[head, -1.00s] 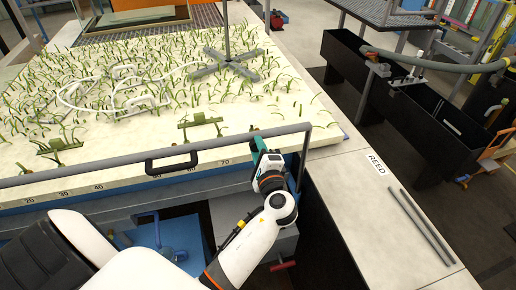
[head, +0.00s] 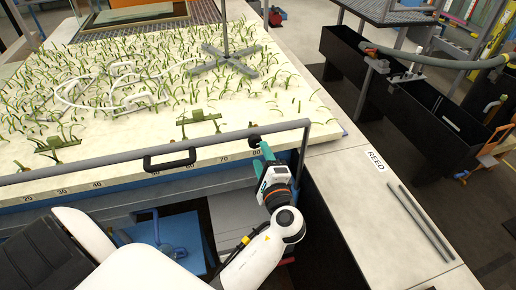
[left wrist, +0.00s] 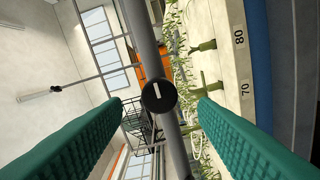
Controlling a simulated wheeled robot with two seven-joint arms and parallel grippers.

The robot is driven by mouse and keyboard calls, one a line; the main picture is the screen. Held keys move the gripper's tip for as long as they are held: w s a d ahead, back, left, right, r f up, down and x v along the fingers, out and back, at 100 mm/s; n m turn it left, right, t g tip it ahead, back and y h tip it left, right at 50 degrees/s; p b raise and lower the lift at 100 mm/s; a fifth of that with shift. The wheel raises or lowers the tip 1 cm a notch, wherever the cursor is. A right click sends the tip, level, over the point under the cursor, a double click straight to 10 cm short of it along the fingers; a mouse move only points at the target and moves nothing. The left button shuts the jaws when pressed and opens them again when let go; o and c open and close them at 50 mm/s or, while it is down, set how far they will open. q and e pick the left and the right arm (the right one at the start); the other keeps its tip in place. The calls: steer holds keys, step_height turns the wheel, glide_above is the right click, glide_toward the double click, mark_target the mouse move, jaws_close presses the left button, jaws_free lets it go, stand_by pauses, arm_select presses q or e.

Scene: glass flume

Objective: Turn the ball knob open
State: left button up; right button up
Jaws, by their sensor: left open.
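The ball knob (head: 254,140) is small and black and sits by the top rail near the right corner of the flume. In the left wrist view the knob (left wrist: 158,97) shows end-on, round, with a white line on its face. My left gripper (head: 263,155) is just in front of the knob on the near side. Its two teal fingers are open, and in the left wrist view the gripper (left wrist: 171,104) has the knob between its fingers' lines, apart from both. Whether the fingertips reach beside the knob I cannot tell. My right gripper is not in view.
A grey rail (head: 210,142) with a black handle (head: 169,159) runs along the near edge of the planted bed (head: 100,150). A pale bench top (head: 395,235) marked REED, with two grey rods (head: 422,222), lies to the right. A dark trough (head: 400,95) stands beyond.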

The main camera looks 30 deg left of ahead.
arm_select(q)
steer(key=v, duration=0.7)
steer(key=shift+b, duration=0.3)
